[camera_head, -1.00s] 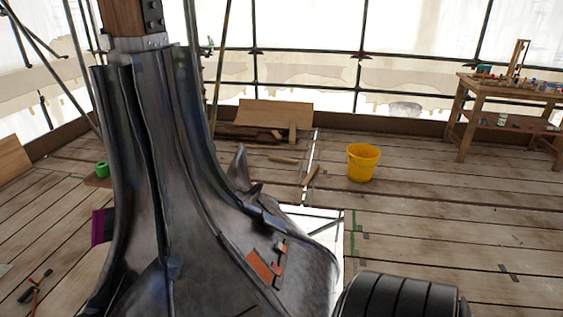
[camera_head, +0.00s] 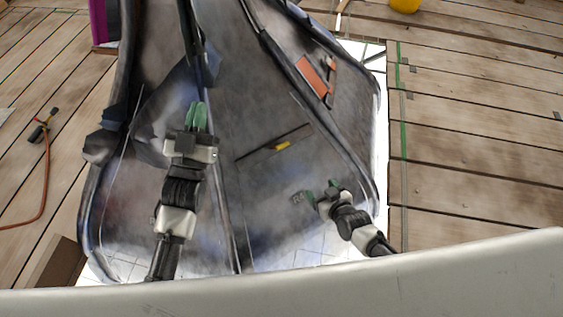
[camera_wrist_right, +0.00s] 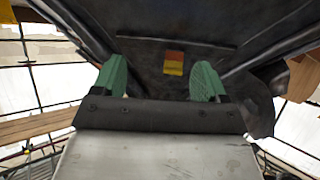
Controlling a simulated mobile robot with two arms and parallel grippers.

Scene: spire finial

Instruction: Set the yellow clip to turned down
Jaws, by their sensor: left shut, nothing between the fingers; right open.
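The small yellow clip (camera_head: 282,146) sits on the dark metal panel, at a thin dark seam, in the head view. It also shows in the right wrist view (camera_wrist_right: 173,69), beyond and between my fingertips, with an orange patch directly above it. My right gripper (camera_head: 318,192) is open and empty, below and right of the clip, apart from it. Its green fingers also show in the right wrist view (camera_wrist_right: 159,79). My left gripper (camera_head: 197,117) is shut and empty over the left part of the metal, left of the clip. Which way the clip is turned is too small to tell.
Raised ribs run along the metal, one right of the clip. An orange plate (camera_head: 313,76) lies on the upper right. A torch-like tool (camera_head: 43,128) with a red hose lies on the planks at left. A yellow bucket (camera_head: 404,4) stands at the top edge.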

